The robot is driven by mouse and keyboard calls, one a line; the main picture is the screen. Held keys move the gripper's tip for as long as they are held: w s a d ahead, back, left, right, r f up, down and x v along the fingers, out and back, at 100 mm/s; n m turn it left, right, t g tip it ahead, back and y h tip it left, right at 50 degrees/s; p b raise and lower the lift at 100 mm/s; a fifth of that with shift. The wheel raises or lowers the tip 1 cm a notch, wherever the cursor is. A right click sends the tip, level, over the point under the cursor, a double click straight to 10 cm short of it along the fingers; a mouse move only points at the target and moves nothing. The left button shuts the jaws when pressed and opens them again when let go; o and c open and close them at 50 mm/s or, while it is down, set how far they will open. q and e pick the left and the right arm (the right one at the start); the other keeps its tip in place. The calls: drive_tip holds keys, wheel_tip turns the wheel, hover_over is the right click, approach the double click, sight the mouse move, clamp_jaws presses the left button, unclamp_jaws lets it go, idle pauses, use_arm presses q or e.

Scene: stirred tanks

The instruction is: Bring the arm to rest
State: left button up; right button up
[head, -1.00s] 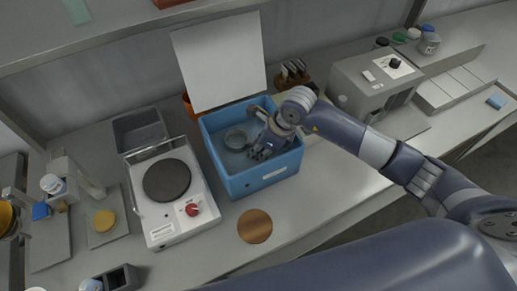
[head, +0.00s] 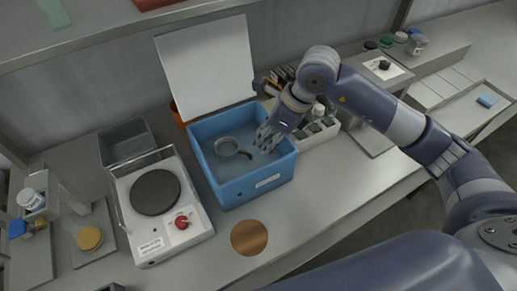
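My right gripper (head: 266,140) hangs over the right part of the blue tank (head: 262,183), pointing down and to the left. Its fingers look spread, with nothing seen between them. A small round grey pan-like vessel with a short handle (head: 227,146) sits inside the tank, left of the fingers and apart from them. The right arm reaches in from the right side. My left gripper is not in view.
A hotplate with a red knob (head: 182,222) stands left of the tank. A grey bin (head: 126,141) is behind it. A white panel (head: 207,68) stands behind the tank. A white rack (head: 318,134) is close to the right gripper. A brown disc (head: 249,238) lies in front.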

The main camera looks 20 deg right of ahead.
drive_tip(key=shift+s+d+r, duration=0.1)
drive_tip(key=shift+d+r, duration=0.05)
drive_tip(key=shift+r, duration=0.35)
